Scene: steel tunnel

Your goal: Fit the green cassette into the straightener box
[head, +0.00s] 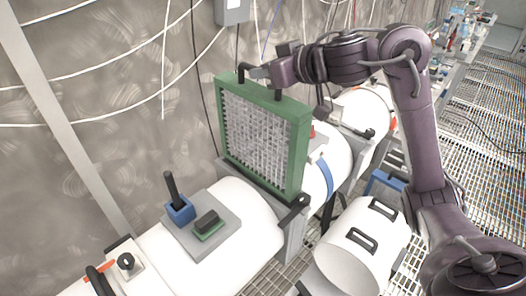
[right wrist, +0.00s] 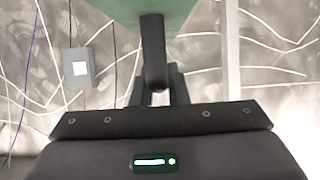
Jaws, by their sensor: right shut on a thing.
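The green cassette (head: 297,160) is a square green frame around a grey honeycomb face. It stands upright, slightly tilted in the picture, over the white duct. Its black handle is at the top edge. My right gripper (head: 262,73) is shut on this handle; in the right wrist view the fingers (right wrist: 158,88) close on the black bar, with the green frame (right wrist: 185,12) above. The straightener box (head: 291,232) shows as a grey flanged section below the cassette. The cassette hides the box's opening, so I cannot tell how deep it sits. My left gripper is not in view.
A white curved cover (head: 345,262) with black handles lies at the front right. The wall stands close behind.

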